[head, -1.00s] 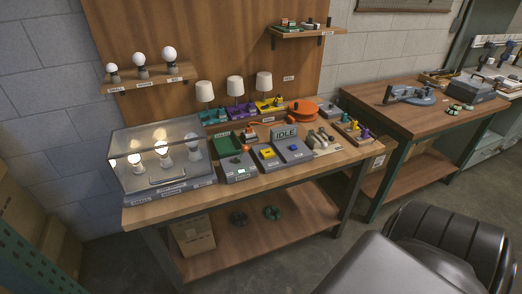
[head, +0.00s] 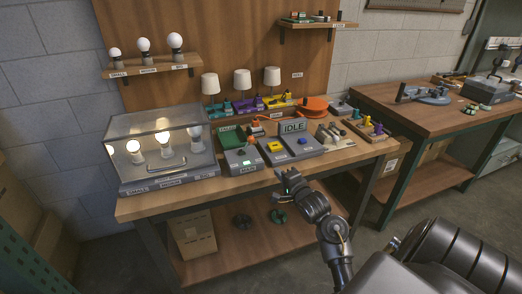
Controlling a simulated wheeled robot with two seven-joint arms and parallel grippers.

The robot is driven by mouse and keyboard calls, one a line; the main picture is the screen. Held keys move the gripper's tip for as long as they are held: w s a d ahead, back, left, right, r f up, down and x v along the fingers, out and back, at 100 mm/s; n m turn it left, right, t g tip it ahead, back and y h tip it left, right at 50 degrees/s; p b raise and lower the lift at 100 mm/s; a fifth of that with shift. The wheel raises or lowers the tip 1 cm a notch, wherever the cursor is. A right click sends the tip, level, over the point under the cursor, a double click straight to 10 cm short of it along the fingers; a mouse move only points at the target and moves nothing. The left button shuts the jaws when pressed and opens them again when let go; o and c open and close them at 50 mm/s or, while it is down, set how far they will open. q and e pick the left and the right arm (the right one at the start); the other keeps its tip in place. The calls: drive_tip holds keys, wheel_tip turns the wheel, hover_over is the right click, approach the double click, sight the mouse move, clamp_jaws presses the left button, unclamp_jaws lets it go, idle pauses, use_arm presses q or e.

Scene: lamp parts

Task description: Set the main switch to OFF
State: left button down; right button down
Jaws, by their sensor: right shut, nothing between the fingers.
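The main switch box (head: 243,169) is a grey box labelled MAIN near the front edge of the workbench. It has a small dark control on top and a lit green indicator; the control's exact setting is too small to read. My right gripper (head: 281,174) is at the bench's front edge, to the right of the main switch box and apart from it. It is shut and empty. My left gripper is out of view.
The workbench (head: 150,208) also holds a clear case (head: 200,165) with bulbs on the left. Right of the main box are a box with a yellow button (head: 275,147) and an IDLE display (head: 293,127). Lamps with white shades (head: 242,79) stand behind.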

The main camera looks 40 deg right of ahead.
sight(247, 145)
drive_tip(key=d+r+m, duration=0.1)
drive_tip(key=w+d+r+m+t, duration=0.1)
drive_tip(key=d+r+m, duration=0.1)
drive_tip(key=m, duration=0.1)
drive_tip(key=shift+w+d+r+t+h, duration=0.2)
drive_tip(key=shift+w+d+t+h, duration=0.1)
drive_tip(key=shift+t+h, duration=0.1)
drive_tip(key=x, duration=0.9)
drive_tip(key=shift+w+p, duration=0.2)
drive_tip(key=shift+p, duration=0.1)
drive_tip(key=shift+w+a+r+p, duration=0.2)
drive_tip(key=shift+w+a+p, duration=0.05)
drive_tip(key=shift+w+a, duration=0.3)
drive_tip(key=shift+w+a+r+p, duration=0.15)
drive_tip(key=shift+w+a+p, duration=0.1)
drive_tip(key=shift+w+a, duration=0.25)
drive_tip(key=shift+w+a+r, duration=0.15)
drive_tip(key=shift+a, duration=0.5)
drive_tip(key=shift+a+r+n+p, duration=0.1)
drive_tip(key=shift+r+n+p, duration=0.2)
drive_tip(key=shift+p, duration=0.3)
